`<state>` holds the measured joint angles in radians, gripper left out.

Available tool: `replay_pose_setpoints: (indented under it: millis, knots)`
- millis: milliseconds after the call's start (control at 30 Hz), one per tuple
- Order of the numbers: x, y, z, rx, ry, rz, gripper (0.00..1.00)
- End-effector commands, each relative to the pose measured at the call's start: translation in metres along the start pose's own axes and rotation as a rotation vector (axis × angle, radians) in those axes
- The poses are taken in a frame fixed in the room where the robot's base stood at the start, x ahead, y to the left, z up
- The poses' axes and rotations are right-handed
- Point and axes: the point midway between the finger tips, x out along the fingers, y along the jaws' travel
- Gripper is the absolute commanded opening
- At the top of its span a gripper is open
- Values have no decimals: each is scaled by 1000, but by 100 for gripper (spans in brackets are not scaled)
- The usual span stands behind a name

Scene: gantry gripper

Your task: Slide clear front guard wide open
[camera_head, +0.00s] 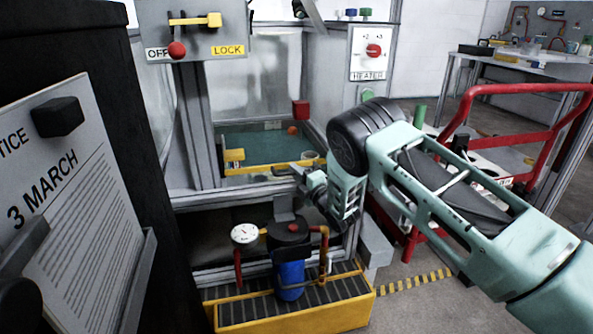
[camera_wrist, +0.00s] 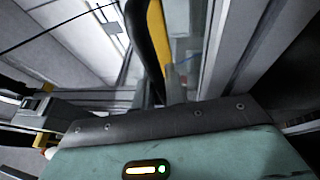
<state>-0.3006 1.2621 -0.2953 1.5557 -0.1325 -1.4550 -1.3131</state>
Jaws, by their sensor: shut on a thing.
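The machine's clear front guard is hard to make out against the opening; a yellow bar (camera_head: 262,170) crosses low in front of the green work floor (camera_head: 250,141). My gripper (camera_head: 304,172) is at the right end of this bar, with its fingers small and partly hidden by the wrist. In the wrist view a dark finger (camera_wrist: 138,40) lies right against a yellow strip (camera_wrist: 158,42), which seems to be the bar. The gripper is shut on it. The exact grip is hidden.
A gauge (camera_head: 245,234) and blue filter (camera_head: 290,280) stand below the opening on a yellow-edged grate (camera_head: 300,312). A red rail cart (camera_head: 470,130) is at right. A dark notice board (camera_head: 70,200) fills the left. An OFF/LOCK panel (camera_head: 200,42) hangs above.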

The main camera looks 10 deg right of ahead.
Motion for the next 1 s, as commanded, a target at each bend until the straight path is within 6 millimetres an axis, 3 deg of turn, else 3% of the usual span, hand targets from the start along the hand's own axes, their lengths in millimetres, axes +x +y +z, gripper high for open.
replay_pose_setpoints:
  millis: [467, 500, 567, 867, 1000]
  knots:
    - [-2, -7, -1, 0, 1, -2, 0]
    - [-2, -7, -1, 0, 1, -2, 18]
    - [-2, -7, -1, 0, 1, -2, 34]
    - [-2, -6, 0, 0, 0, -1, 34]
    - [-12, -6, 0, 0, 0, -2, 34]
